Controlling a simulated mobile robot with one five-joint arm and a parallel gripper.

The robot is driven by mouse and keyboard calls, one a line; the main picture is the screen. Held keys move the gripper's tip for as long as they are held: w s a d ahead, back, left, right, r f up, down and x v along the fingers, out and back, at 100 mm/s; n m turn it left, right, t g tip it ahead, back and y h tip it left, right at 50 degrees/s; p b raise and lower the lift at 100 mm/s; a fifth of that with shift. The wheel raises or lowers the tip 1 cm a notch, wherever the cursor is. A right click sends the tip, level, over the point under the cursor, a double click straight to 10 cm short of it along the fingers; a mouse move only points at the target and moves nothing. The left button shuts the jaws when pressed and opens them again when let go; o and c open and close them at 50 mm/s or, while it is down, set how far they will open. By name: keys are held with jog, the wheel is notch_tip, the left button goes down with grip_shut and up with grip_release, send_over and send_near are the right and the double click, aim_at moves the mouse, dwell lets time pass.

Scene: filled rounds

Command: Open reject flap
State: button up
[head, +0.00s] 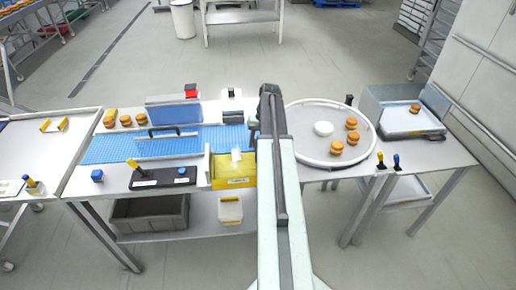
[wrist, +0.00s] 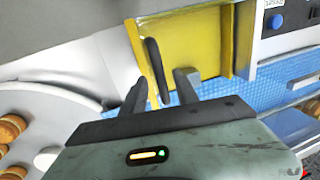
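The yellow reject flap (head: 234,170) stands at the right end of the blue conveyor, just left of my arm in the head view. In the wrist view the yellow flap (wrist: 195,40) fills the upper middle, with a long dark handle (wrist: 156,68) running along its left part. My gripper (wrist: 161,92) is open, with one finger on each side of the handle's lower end. Gaps show between the handle and both fingers, so it is not gripped. In the head view my arm hides the gripper's fingers and the handle.
The blue conveyor (head: 110,147) runs left of the flap, with a black control panel (head: 163,178) in front. A round white-rimmed table (head: 304,115) with several buns and a white bowl (head: 323,128) is right of my arm. A grey crate (head: 150,213) sits on the lower shelf.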

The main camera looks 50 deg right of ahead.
grip_shut()
dwell(1.4)
